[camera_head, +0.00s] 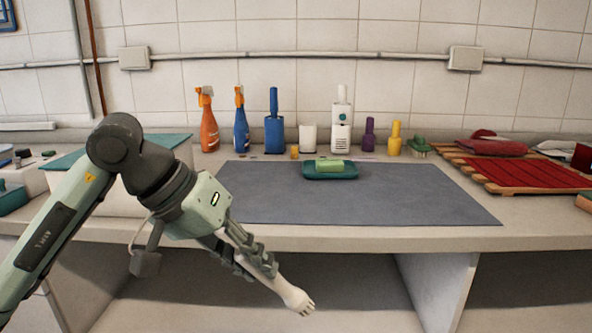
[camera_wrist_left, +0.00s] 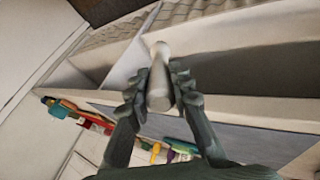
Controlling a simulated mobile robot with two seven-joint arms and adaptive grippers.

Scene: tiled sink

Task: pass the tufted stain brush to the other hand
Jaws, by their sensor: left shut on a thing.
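The tufted stain brush (camera_head: 292,298) is a pale, off-white, long thing with a wider end and small tufts at its tip. My left gripper (camera_head: 254,258) is shut on its handle, in front of the counter's front edge. The brush slants down to the right, its wide end free and lowest. In the left wrist view the brush (camera_wrist_left: 160,78) stands between the two dark fingers of the gripper (camera_wrist_left: 160,97), which hide part of its sides. My right gripper is not in view.
A grey mat (camera_head: 350,205) lies on the counter with a green sponge on a teal dish (camera_head: 330,175). Bottles, including an orange spray bottle (camera_head: 209,130), line the wall. A wooden rack (camera_head: 475,170) with red cloth is at right. Open space lies below the counter.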

